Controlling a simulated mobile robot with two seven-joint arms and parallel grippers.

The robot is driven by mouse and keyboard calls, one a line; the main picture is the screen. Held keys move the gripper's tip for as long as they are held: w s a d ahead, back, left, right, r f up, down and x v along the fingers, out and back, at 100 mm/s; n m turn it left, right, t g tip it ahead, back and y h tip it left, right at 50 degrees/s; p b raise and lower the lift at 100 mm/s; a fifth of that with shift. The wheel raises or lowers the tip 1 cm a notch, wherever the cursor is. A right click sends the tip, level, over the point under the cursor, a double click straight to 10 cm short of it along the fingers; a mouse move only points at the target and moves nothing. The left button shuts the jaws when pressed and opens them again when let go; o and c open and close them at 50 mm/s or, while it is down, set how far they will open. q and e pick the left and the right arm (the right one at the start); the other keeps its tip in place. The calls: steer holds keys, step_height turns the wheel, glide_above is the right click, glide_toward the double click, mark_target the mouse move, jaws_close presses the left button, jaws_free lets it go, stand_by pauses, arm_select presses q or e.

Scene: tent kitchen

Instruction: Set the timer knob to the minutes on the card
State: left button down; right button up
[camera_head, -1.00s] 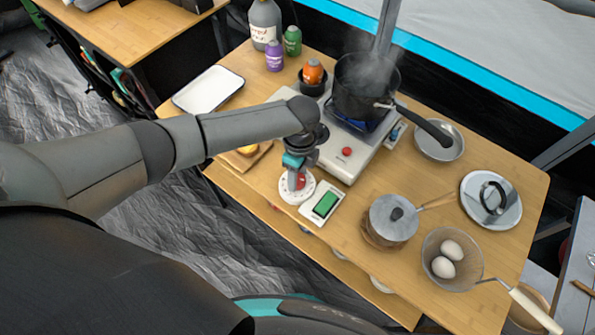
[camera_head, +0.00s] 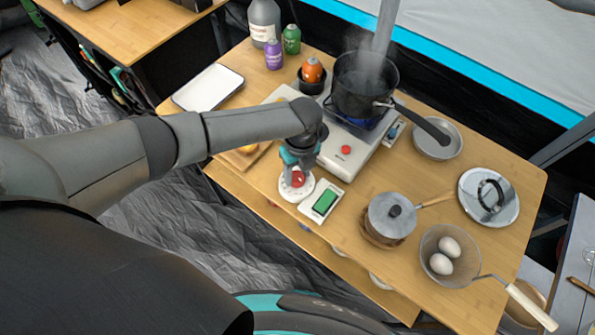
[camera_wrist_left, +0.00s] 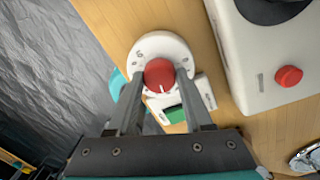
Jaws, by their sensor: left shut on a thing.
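The timer has a round white dial (camera_head: 288,192) with marks and a red knob (camera_head: 298,179) at its centre. A green screen (camera_head: 325,201) is on the white body beside it. My left gripper (camera_head: 296,174) comes down over the dial and is shut on the red knob. In the left wrist view, the two fingers (camera_wrist_left: 158,88) are on either side of the red knob (camera_wrist_left: 159,72), which has a white pointer line. Part of the dial (camera_wrist_left: 149,46) is hidden by the fingers, and its figures are too small to read surely. I cannot make out a card with minutes.
A stove (camera_head: 352,160) with a steaming black pot (camera_head: 350,103) stands behind the timer. A lidded pan (camera_head: 385,222) and a strainer with eggs (camera_head: 433,272) are to the right. A white tray (camera_head: 208,88) lies at left. The table's front edge is close to the timer.

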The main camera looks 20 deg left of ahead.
mark_target(301, 174)
stand_by(0.3)
arm_select(q)
steer(key=shift+c, duration=1.5)
jaws_free()
steer(key=shift+r, duration=0.1)
step_height(301, 174, up, 15)
steer(key=p, duration=0.2)
steer(key=shift+w+d, duration=0.3)
